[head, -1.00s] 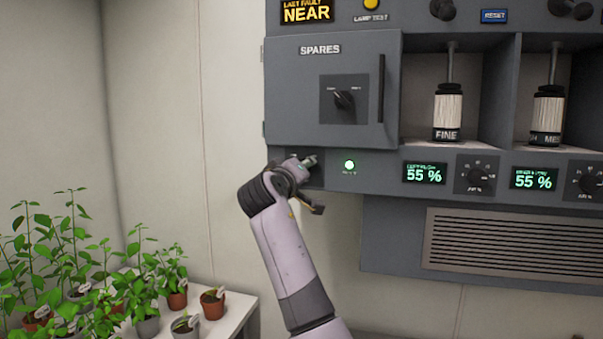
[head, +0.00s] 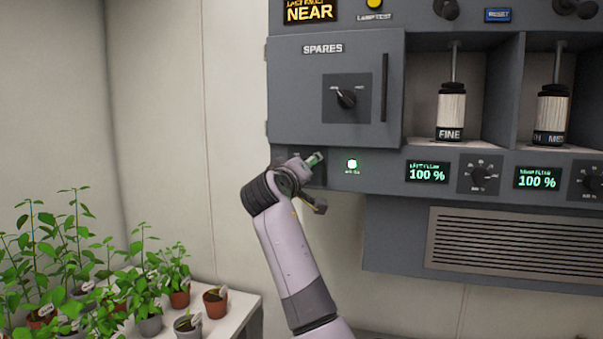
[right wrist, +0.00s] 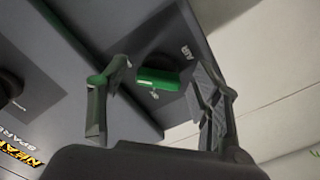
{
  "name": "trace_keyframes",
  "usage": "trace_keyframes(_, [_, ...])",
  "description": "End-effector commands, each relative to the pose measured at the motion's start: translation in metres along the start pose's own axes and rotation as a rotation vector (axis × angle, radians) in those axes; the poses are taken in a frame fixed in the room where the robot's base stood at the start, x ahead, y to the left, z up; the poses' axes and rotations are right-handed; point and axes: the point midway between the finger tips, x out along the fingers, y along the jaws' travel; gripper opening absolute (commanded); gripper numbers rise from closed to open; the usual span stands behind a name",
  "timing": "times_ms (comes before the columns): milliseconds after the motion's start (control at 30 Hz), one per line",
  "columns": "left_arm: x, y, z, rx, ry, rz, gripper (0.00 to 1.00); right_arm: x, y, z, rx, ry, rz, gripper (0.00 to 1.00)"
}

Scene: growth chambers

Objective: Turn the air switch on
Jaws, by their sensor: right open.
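My right gripper (head: 306,182) is at the switch. In the right wrist view its two fingers stand apart on either side of the rocker, with nothing held; contact is unclear. My left gripper is out of view.
The SPARES door (head: 318,70) with a rotary knob (head: 347,98) is above. Two displays (head: 427,174) (head: 538,178) read 100 %, with dials beside them. A vent grille (head: 510,248) is below. Potted plants stand on a white bench (head: 243,312) at lower left.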

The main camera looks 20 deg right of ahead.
Motion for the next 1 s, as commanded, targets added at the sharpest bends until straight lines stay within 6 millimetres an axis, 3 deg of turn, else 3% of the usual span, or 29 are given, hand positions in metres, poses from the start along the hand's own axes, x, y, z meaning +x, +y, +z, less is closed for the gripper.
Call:
trace_keyframes(167, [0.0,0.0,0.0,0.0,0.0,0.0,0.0,-0.015,-0.001,-0.001,0.001,0.002,-0.001,0.58])
trace_keyframes(633, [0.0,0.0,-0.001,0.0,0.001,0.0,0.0,-0.103,-0.002,0.0,0.001,0.002,-0.003,0.58])
trace_keyframes(800, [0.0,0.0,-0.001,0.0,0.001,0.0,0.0,-0.117,-0.002,0.0,-0.001,0.0,-0.002,0.58])
trace_keyframes(1000, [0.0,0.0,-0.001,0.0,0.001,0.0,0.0,-0.12,-0.001,0.0,-0.001,-0.001,-0.001,0.58])
